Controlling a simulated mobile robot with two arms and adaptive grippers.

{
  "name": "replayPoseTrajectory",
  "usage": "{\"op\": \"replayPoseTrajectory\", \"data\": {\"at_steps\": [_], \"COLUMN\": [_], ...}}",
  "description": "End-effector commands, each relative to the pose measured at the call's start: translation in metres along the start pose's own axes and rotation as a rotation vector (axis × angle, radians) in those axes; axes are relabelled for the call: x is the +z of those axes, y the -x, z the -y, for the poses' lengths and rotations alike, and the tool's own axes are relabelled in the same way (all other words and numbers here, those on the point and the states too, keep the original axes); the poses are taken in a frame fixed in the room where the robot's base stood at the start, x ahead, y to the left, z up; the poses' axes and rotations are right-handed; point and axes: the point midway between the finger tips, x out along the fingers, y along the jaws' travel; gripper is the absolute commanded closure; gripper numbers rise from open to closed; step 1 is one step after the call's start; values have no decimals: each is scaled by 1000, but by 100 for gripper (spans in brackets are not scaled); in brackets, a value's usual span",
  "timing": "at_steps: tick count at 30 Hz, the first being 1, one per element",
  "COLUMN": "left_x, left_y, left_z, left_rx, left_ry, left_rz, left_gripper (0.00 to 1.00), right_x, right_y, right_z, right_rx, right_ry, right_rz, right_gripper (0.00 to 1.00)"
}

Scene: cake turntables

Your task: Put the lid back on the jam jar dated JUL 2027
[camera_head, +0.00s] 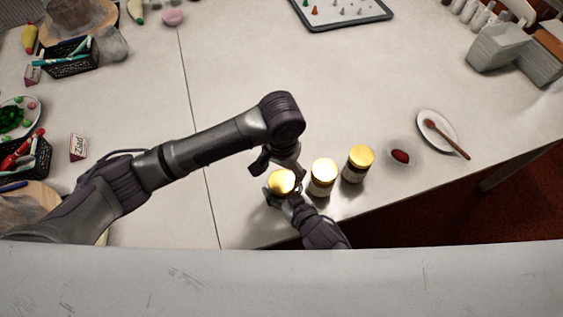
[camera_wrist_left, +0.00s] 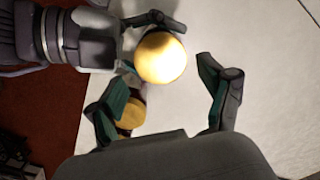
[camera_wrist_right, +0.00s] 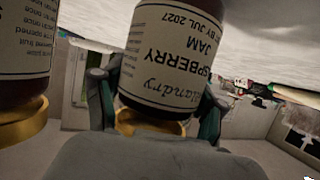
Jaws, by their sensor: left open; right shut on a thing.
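A jam jar (camera_wrist_right: 175,55), labelled raspberry jam with JUL 2027 in the right wrist view, stands on the table's front part. My right gripper (camera_head: 290,199) is shut around it from the right. A gold lid (camera_head: 281,181) is at its mouth; it also shows in the left wrist view (camera_wrist_left: 160,57). I cannot tell how tightly it sits. My left gripper (camera_head: 274,166) is open just above this jar, its fingers apart and empty in the left wrist view (camera_wrist_left: 168,78). Two more gold-lidded jars, a middle one (camera_head: 322,187) and a right one (camera_head: 354,174), stand to the right.
A small dish (camera_head: 400,142) with red jam and a saucer (camera_head: 436,120) with a wooden spoon (camera_head: 449,140) lie right of the jars. The table's front edge is close by. A tray (camera_head: 340,18) is at the back. Open tabletop lies behind the jars.

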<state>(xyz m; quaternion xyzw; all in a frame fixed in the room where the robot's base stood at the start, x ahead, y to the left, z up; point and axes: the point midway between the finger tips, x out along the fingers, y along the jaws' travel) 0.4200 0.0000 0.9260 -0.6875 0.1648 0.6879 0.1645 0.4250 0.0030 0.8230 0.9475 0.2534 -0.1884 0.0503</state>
Motion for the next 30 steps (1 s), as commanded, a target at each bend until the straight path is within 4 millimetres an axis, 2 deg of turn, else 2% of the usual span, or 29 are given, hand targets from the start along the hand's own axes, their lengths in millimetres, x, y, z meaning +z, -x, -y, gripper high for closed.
{"op": "replayPoseTrajectory", "data": {"at_steps": [3, 9, 20, 27, 29, 30], "left_x": [1, 0, 0, 0, 0, 0], "left_y": [-19, -37, -41, -40, -40, -40], "left_z": [1, 0, 0, 0, 0, 0], "left_rx": [-2, -1, 0, 0, 0, 0], "left_ry": [0, 0, -1, -1, -1, -2], "left_rz": [3, 1, 0, 0, 0, 0], "left_gripper": [20, 20, 21, 61, 71, 72], "right_x": [0, 0, 0, 0, 0, 0], "right_y": [0, 0, 0, 0, 0, 0], "right_z": [0, 0, 0, 0, 0, 0], "right_rx": [0, 0, 0, 0, 0, 0], "right_ry": [0, 0, 0, 0, 0, 0], "right_rz": [0, 0, 0, 0, 0, 0], "right_gripper": [100, 100, 100, 100, 100, 100]}}
